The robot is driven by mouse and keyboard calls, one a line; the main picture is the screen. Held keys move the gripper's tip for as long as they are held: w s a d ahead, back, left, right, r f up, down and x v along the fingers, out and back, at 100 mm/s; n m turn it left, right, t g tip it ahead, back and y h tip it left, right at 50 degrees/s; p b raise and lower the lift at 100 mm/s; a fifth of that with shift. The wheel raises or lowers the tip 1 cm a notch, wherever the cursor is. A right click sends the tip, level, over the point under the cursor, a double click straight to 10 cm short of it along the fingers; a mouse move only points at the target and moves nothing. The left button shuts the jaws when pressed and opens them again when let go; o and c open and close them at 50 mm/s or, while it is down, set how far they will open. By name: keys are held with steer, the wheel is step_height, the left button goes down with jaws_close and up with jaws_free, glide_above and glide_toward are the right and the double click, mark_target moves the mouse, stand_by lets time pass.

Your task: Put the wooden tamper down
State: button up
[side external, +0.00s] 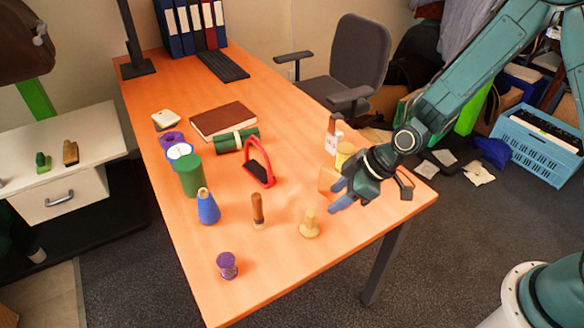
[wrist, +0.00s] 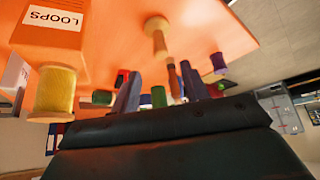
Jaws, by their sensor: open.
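The wooden tamper (side external: 309,224), pale with a round knob and a wider foot, stands upright on the orange table (side external: 270,285) near its front edge. In the wrist view the tamper (wrist: 157,38) shows beyond the fingertips. My gripper (side external: 337,196) is open and empty, above the table to the right of the tamper and apart from it. Its two blue-grey fingers (wrist: 161,80) show spread in the wrist view with nothing held between them.
A box marked LOOPS (wrist: 50,30) and a yellow spool (wrist: 55,92) stand close to my gripper. A brown-handled tool (side external: 258,211), blue cone (side external: 208,207), purple spool (side external: 227,265) and red-framed tool (side external: 259,163) stand leftward. The table's front right is bare.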

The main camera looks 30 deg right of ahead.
steer(key=shift+v, duration=1.5)
steer(key=shift+r, duration=0.1)
steer(key=s+d+r+m+h, duration=0.1)
steer(key=s+d+r+m, duration=0.2)
steer(key=r, duration=0.4)
steer(key=s+d+r+m+h, duration=0.1)
steer(key=s+d+r+h, duration=0.1)
steer(key=s+d+r, duration=0.45)
steer(key=s+d+r+m+h, duration=0.1)
steer(key=s+r+m, duration=0.1)
steer(key=s+r, duration=0.2)
steer(key=s+d+r+m+t, duration=0.1)
steer(key=s+d+r+m, duration=0.1)
steer(key=s, duration=0.6)
step_height(320, 180, up, 2)
steer(key=shift+s+r+m+h, duration=0.2)
steer(key=shift+s+m+h, duration=0.15)
steer(key=shift+m, duration=0.25)
